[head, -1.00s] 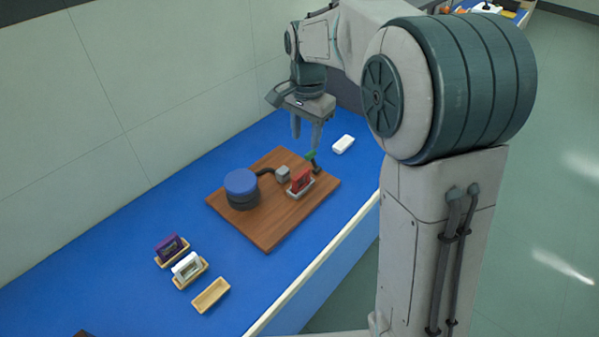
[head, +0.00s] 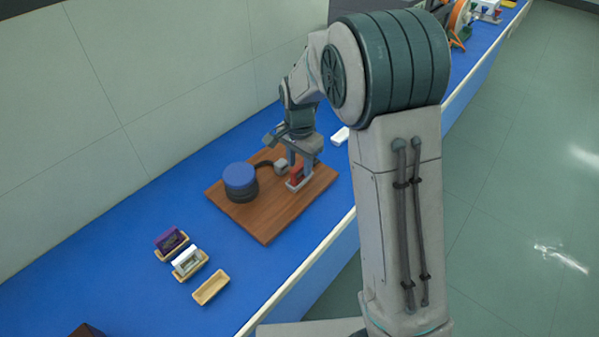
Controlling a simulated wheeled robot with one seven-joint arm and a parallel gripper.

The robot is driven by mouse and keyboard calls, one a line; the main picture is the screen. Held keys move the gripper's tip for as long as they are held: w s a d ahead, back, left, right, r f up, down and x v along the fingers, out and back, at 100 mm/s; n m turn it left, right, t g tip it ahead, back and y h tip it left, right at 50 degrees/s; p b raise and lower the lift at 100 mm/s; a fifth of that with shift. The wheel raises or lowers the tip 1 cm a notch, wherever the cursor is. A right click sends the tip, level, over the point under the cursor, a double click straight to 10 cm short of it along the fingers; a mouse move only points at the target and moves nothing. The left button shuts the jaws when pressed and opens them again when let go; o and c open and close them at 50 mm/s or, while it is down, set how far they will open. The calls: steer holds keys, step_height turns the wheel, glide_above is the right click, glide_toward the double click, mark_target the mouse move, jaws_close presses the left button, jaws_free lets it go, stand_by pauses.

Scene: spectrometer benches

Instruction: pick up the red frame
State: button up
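The red frame (head: 296,174) stands upright in a small pale holder (head: 299,185) on the brown wooden board (head: 262,222). My gripper (head: 298,166) has its fingers pointing down right at the red frame, and they partly cover it. One finger is in front of the frame's upper part; I cannot tell whether the fingers touch it or how far apart they are.
A dark cylinder with a blue top (head: 240,182) stands on the board, linked by a dark curved arm to a small grey block (head: 281,166). Wooden trays hold a purple frame (head: 170,240) and a white frame (head: 187,261); another tray (head: 211,288) is empty. A white block (head: 341,136) lies behind.

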step_height(320, 180, down, 2)
steer(key=shift+c, duration=0.4)
jaws_close()
steer(key=shift+r, duration=0.1)
